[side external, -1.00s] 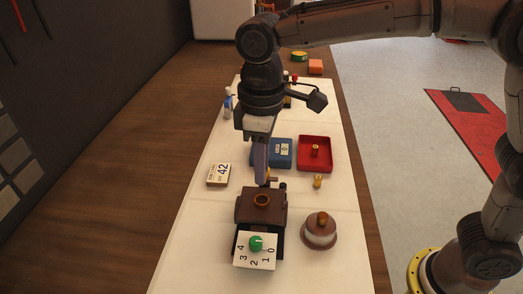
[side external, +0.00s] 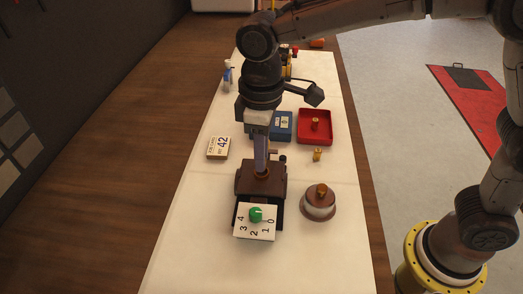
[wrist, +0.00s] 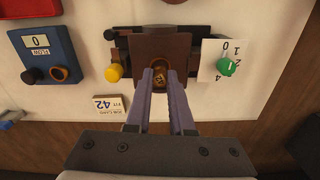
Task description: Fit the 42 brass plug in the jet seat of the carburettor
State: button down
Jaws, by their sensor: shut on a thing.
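The carburettor is a brown block (side external: 273,188), also in the wrist view (wrist: 182,46), with a round orange-rimmed jet seat (wrist: 151,67) in its top. My gripper (side external: 261,173) is over the seat, pointing down. In the wrist view my gripper (wrist: 160,74) has its fingertips at the seat, shut on a small brass plug (wrist: 160,82). The plug shows between the fingers within the outline of the ring; I cannot tell how deep it sits. Its number is not readable. A job card (side external: 218,148) reading "FIT 42" lies left of the carburettor.
A dial plate (side external: 243,228) with a green knob adjoins the carburettor. A blue flow gauge (wrist: 47,40) reads 0. A red tray (side external: 327,137) holds a brass piece; another brass piece (side external: 317,155) stands outside it. A domed pot (side external: 320,207) stands right. The left mat is mostly clear.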

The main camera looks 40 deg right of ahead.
jog(key=shift+f, duration=0.85)
dwell(0.4)
jog(key=shift+c, duration=1.5)
grip_release()
jog(key=shift+r, duration=4.05)
